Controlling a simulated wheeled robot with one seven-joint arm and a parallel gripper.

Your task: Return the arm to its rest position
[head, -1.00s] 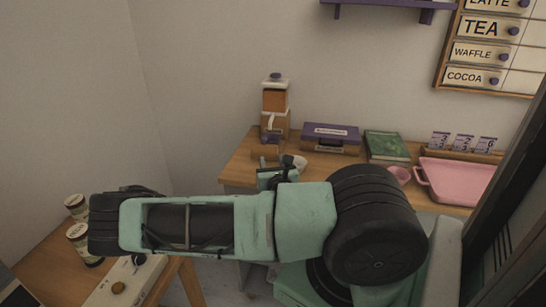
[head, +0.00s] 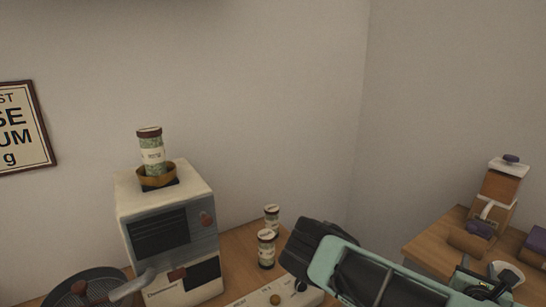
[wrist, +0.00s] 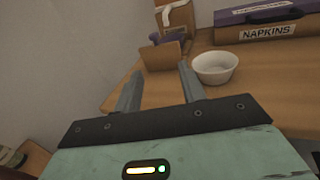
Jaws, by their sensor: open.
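My arm (head: 375,280), pale green and black, stretches across the lower right of the head view. My gripper (wrist: 159,78) is open in the wrist view, with nothing between its two grey fingers. The fingers point toward the wooden counter (wrist: 120,95), near its edge. A small white bowl (wrist: 214,68) is just right of the right finger, and it also shows in the head view (head: 511,270). I cannot tell the exact gap between finger and bowl.
A brown block-like object (wrist: 160,56) and a purple napkins box (wrist: 265,28) stand beyond the fingers. A dispenser (head: 500,188) stands on the right counter. A white oven (head: 170,235) with a jar (head: 152,152) on top and two jars (head: 266,248) are at left.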

